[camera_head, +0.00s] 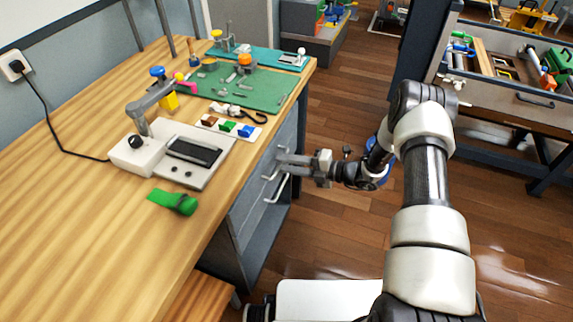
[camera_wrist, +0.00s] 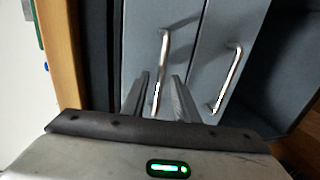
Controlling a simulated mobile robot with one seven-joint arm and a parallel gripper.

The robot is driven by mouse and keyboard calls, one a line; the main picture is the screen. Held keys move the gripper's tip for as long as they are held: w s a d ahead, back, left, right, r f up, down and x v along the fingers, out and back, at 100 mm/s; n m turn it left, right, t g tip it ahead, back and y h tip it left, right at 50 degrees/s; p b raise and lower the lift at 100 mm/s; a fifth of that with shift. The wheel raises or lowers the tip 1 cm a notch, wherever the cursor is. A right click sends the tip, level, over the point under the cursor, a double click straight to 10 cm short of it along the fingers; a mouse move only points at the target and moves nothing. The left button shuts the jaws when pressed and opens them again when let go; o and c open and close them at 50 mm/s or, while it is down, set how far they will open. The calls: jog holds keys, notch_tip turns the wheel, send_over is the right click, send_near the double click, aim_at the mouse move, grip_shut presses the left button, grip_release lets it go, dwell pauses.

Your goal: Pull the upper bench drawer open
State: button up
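The bench's grey drawer unit shows two drawers with bar handles, and both fronts look closed. The upper drawer (camera_wrist: 183,30) is the one nearer the wooden top in the wrist view. Its handle (camera_wrist: 163,60) is a shiny bar that runs down between my fingers, closer to the left one. My gripper (camera_wrist: 161,90) is open, its two fingers apart on either side of this bar. In the head view my gripper (camera_head: 280,166) reaches the drawer fronts from the right. The fingers partly hide the upper handle there. The lower handle (camera_wrist: 229,78) stands free to the right.
The wooden bench top (camera_head: 90,235) holds a white device (camera_head: 175,152), a green strap roll (camera_head: 173,201) and a green mat (camera_head: 255,90). Wooden floor (camera_head: 330,225) lies open in front of the drawers. Another bench with tools (camera_head: 510,90) stands at the right.

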jog(key=shift+a, duration=0.15)
jog(key=shift+c, duration=0.3)
grip_shut()
jog(key=f+b+v, duration=0.1)
jog(key=f+v, duration=0.1)
jog(key=v, duration=1.1)
jog(key=d+f+b+v, duration=0.1)
jog(key=f+b+v, duration=0.1)
jog(key=v, duration=1.1)
jog(key=shift+s+d+f, duration=0.2)
jog(key=shift+d+f, duration=0.15)
jog(key=shift+f, duration=0.4)
jog(key=shift+o, duration=0.3)
grip_release()
